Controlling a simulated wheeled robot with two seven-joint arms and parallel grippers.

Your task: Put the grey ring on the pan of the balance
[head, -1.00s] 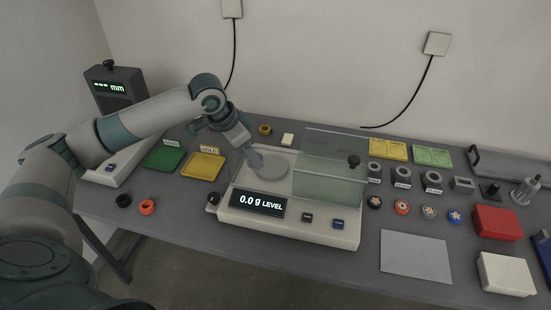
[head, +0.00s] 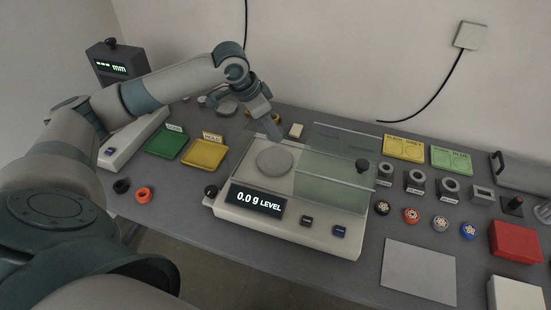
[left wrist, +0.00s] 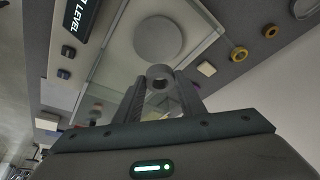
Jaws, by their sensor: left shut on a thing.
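The grey ring (left wrist: 160,77) is between the fingertips of my left gripper (left wrist: 163,85) in the left wrist view, and the gripper is shut on it. In the head view my left gripper (head: 273,131) is just behind the balance (head: 230,207); the ring is too small to make out there. The round pan (head: 274,162) is bare and fully visible; it also shows in the left wrist view (left wrist: 158,38), beyond the ring and apart from it. The balance display (head: 257,200) reads 0.0 g LEVEL. My right gripper is not in view.
A clear glass cover (head: 330,180) with a dark knob (head: 362,166) lies over the balance's right part; the pan side is open. Green (head: 167,143) and yellow (head: 204,153) trays stand left. Several sample blocks stand right.

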